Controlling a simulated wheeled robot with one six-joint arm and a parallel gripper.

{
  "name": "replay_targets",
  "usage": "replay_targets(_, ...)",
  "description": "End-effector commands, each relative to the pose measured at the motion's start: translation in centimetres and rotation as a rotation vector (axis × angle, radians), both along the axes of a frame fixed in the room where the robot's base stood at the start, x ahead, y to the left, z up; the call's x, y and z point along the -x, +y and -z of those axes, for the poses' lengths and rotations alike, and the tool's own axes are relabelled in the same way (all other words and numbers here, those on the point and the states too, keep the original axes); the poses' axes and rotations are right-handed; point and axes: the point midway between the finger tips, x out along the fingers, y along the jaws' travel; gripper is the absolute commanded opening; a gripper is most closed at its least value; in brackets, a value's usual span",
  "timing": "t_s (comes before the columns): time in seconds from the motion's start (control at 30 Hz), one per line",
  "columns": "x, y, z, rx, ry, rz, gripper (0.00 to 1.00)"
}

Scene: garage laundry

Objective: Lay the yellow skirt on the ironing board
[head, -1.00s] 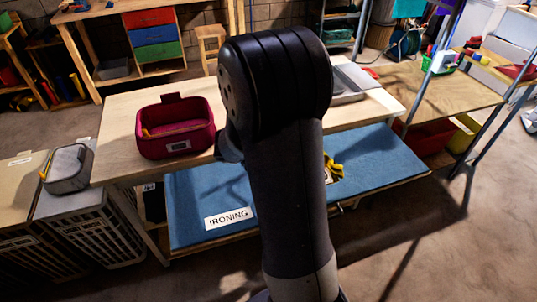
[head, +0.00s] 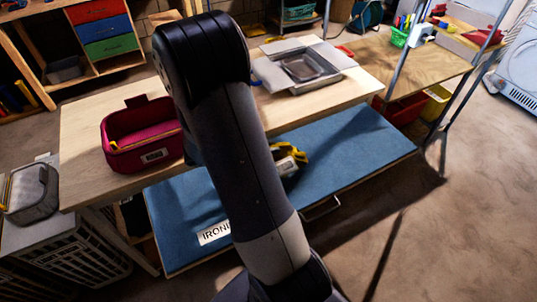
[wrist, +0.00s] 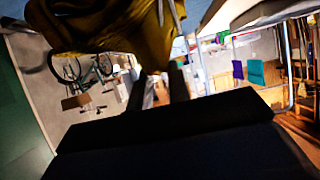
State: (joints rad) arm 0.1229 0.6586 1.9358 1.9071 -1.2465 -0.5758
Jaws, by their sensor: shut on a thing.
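The yellow skirt (wrist: 110,28) hangs as dark yellow folds across the top of the wrist view. My gripper (wrist: 157,82) is shut on it, with its dark fingers reaching up to the cloth. In the head view a small yellow patch, likely the skirt (head: 301,156), shows beside my arm, over the middle of the blue ironing board (head: 350,148). My arm hides the gripper and the rest of the cloth there. I cannot tell whether the cloth touches the board. The board is flat, with a partly hidden label at its front left.
A wooden table behind the board carries a dark red basket (head: 142,140) and a grey metal tray (head: 300,66). A grey basket (head: 30,190) sits on a hamper at left. Metal posts stand at right. The board's right part is clear.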

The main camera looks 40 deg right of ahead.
Motion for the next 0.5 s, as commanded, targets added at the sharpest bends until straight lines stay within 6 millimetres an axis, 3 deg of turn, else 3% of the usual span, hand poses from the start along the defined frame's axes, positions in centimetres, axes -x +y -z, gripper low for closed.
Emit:
replay_targets(0.2, 0.0, 0.0, 2.7, 0.001, 0.004, -0.001, 0.00)
replay_targets(0.5, 0.0, 0.0, 3.0, 0.001, 0.000, 0.000, 0.00)
